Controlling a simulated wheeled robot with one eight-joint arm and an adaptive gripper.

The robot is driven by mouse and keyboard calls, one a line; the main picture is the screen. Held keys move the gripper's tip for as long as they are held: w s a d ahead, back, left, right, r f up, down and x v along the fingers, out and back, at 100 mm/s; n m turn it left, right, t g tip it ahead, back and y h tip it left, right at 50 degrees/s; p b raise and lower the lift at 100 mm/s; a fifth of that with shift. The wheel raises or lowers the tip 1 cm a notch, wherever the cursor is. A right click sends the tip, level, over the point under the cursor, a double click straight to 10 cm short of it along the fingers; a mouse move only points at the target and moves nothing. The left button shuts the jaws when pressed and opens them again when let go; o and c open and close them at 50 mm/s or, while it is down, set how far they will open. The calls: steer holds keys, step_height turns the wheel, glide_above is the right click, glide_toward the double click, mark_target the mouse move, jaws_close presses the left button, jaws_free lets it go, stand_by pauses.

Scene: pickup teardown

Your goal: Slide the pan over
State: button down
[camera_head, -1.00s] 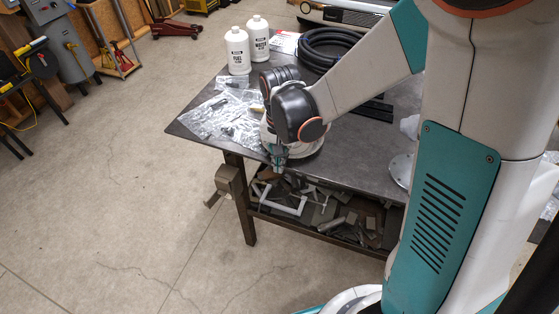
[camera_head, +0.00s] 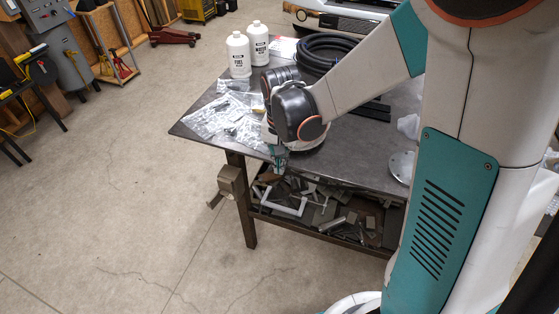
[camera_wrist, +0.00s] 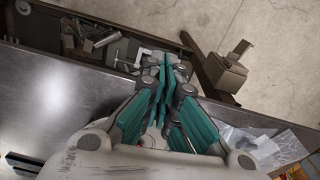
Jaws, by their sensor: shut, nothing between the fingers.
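I cannot clearly make out a pan in either view. My gripper (camera_head: 278,166) hangs at the near edge of the dark metal table (camera_head: 355,160), left of the table's middle. In the wrist view its teal fingers (camera_wrist: 165,72) are together with nothing between them, over the table edge above the lower shelf. A pale rounded shape (camera_head: 312,144) shows under my wrist in the head view; I cannot tell whether it is part of my arm. A round metal disc with holes (camera_head: 401,166) lies on the table to the right, partly covered by my arm.
Clear plastic bags (camera_head: 222,118) with small parts lie on the table's left. Two white bottles (camera_head: 239,56) and a coiled black hose (camera_head: 326,52) stand behind. The lower shelf (camera_head: 330,222) holds scrap metal. A vise-like block (camera_head: 230,183) juts from the table's left leg.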

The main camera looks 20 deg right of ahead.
step_height(320, 180, up, 9)
steer(key=p, duration=0.2)
steer(key=shift+w+d+p, duration=0.2)
steer(key=shift+w+p, duration=0.05)
steer(key=shift+p, duration=0.1)
steer(key=shift+r, duration=0.15)
steer(key=s+d+r+n+t+b, duration=0.1)
steer(key=s+d+r+n+t, duration=0.1)
steer(key=s, duration=0.5)
steer(key=s+d+r+n+t+b, duration=0.1)
steer(key=s+d+r+n+t, duration=0.1)
steer(key=s+r+n+t, duration=0.2)
steer(key=shift+s+d+r+t+b, duration=0.3)
steer(key=shift+s+r+t, duration=0.25)
steer(key=shift+s, duration=0.95)
